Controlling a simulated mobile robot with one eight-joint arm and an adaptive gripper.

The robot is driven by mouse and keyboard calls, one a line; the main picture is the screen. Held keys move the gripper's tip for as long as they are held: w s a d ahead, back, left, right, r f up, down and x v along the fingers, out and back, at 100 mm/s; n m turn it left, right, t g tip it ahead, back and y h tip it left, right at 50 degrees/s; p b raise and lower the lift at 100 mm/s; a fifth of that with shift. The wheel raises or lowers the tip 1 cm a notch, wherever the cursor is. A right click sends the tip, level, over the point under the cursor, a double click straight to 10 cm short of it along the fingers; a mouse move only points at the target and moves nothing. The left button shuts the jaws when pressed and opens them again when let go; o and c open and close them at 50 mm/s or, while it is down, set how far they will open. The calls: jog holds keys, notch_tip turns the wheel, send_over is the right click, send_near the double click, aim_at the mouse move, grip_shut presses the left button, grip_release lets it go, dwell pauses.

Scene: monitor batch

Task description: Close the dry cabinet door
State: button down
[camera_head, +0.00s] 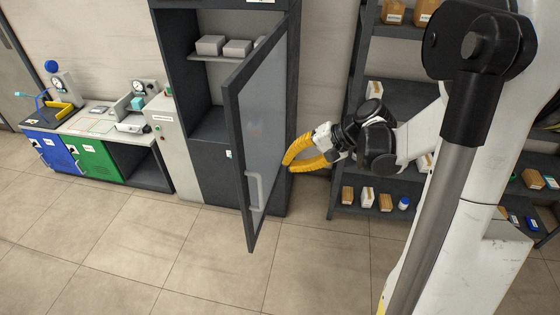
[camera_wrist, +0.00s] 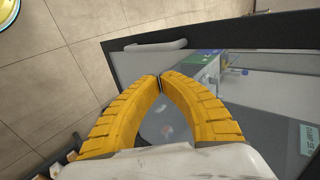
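The dry cabinet (camera_head: 210,175) is tall and dark grey. Its glass door (camera_head: 262,110) has a dark frame and stands wide open, swung out from the right side. A pale handle (camera_head: 254,192) is on the door's outer face near the free edge; it also shows in the wrist view (camera_wrist: 150,46). My gripper (camera_head: 287,164) has yellow ribbed fingers and is to the right of the door, on its outer side. In the wrist view the fingertips (camera_wrist: 160,83) meet, with nothing between them, in front of the glass. I cannot tell whether they touch it.
Inside the cabinet, grey boxes (camera_head: 210,45) sit on a shelf. A dark rack (camera_head: 335,195) with small boxes stands to the right, behind my arm. A workbench (camera_head: 100,122) with blue and green fronts is at left. The tiled floor (camera_head: 190,250) in front is clear.

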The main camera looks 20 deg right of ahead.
aim_at(250, 174)
jog(key=b+x, duration=0.1)
jog(key=x, duration=0.2)
jog(key=r+x, duration=0.1)
jog(key=x, duration=0.2)
jog(key=a+b+x, duration=0.1)
jog(key=x, duration=0.3)
jog(key=shift+w+a+r+b, duration=0.15)
jog(key=shift+w+r+b, duration=0.05)
jog(key=shift+w+b, duration=0.2)
jog(key=shift+w+a, duration=0.25)
